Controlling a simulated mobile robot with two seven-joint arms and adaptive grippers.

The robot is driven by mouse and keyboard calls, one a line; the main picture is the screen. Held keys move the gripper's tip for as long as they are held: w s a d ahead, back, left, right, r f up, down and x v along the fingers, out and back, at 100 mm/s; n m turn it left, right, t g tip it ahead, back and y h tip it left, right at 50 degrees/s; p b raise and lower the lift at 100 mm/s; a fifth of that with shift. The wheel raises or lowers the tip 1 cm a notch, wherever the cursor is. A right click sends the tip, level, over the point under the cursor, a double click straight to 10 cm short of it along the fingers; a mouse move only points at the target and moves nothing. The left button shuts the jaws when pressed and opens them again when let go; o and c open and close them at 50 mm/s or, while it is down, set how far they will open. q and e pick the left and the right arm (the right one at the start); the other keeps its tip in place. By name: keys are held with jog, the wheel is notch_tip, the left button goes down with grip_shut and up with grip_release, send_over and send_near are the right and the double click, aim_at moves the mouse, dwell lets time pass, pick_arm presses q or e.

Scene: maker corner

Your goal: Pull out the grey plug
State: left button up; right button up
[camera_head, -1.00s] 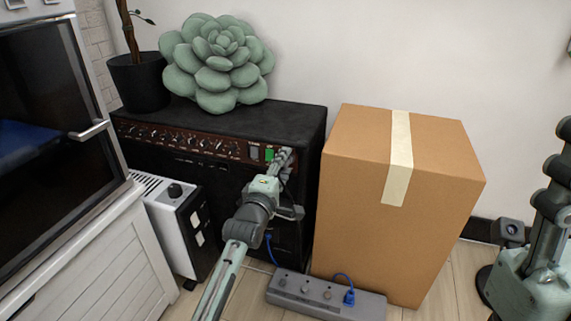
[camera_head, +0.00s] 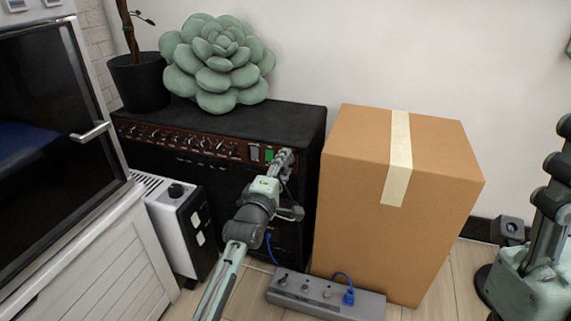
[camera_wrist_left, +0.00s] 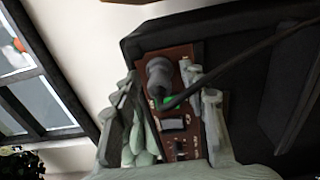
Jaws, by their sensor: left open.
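A grey plug (camera_wrist_left: 158,72) sits in the brown control panel of the black amplifier (camera_head: 292,117), with a dark cable curving away to the upper right in the left wrist view. My left gripper (camera_head: 284,157) is at the right end of that panel. In the left wrist view its open fingers (camera_wrist_left: 158,78) stand on either side of the plug, apart from each other. Whether either finger touches the plug I cannot tell. In the head view the gripper hides the plug. Part of my right arm shows at the right edge, but its gripper is out of view.
A large cardboard box (camera_head: 425,180) stands close to the right of my left arm. A grey power strip (camera_head: 315,296) with a blue plug (camera_head: 348,297) lies on the floor in front. A white heater (camera_head: 172,232) stands left, and a large succulent (camera_head: 217,65) sits on the amplifier.

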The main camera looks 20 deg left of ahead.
aim_at(282, 169)
pick_arm(q)
jog(key=shift+p, duration=0.4)
jog(key=shift+c, duration=0.5)
grip_shut()
jog(key=shift+s+p, duration=0.7)
jog(key=shift+s, duration=0.35)
jog(key=shift+s+a+p, duration=0.1)
jog(key=shift+s+p, duration=0.95)
jog(key=shift+s, duration=0.9)
